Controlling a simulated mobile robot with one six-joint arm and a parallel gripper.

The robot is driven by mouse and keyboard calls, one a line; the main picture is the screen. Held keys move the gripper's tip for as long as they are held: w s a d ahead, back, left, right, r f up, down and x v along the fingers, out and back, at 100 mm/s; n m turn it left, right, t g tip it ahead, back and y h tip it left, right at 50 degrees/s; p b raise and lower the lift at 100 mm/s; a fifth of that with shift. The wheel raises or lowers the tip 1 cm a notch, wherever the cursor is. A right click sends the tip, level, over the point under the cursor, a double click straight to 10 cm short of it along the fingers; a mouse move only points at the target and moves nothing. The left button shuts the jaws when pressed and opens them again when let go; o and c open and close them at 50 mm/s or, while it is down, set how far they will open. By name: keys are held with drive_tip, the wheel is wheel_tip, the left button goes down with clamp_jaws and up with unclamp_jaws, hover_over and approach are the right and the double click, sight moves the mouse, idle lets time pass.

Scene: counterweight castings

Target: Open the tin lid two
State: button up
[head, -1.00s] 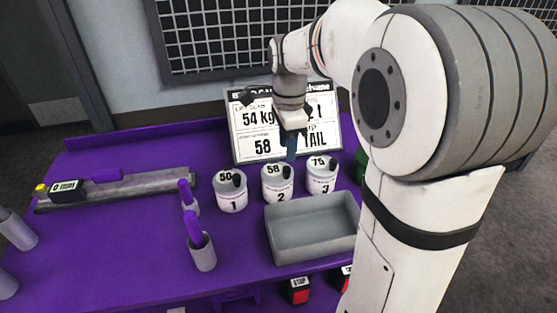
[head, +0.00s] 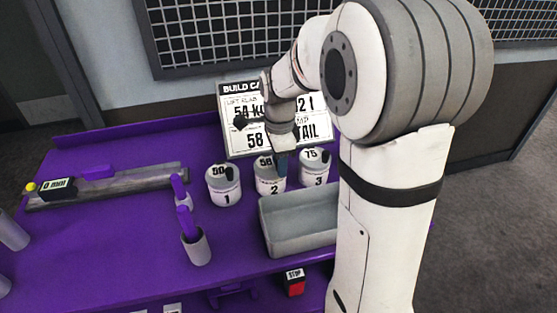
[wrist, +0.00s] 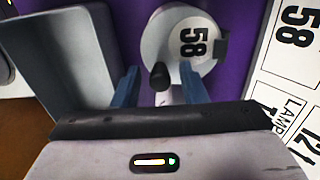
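Tin two (head: 270,188) is a pale can marked 2, standing in the middle of a row of three. Its lid is on and marked 58; the lid (wrist: 185,25) shows from above in the wrist view, with a black knob (wrist: 160,78) near its edge. My gripper (head: 281,172) points down at tin two and hides part of its lid. In the wrist view its two blue fingers (wrist: 160,70) are apart, with the knob showing between them. I cannot tell whether the fingertips are level with the knob.
Tin one (head: 224,188) and tin three (head: 315,170) stand close on either side. A grey tray (head: 297,240) lies just in front. The data board (head: 240,145) stands behind.

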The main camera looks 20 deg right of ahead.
clamp_jaws()
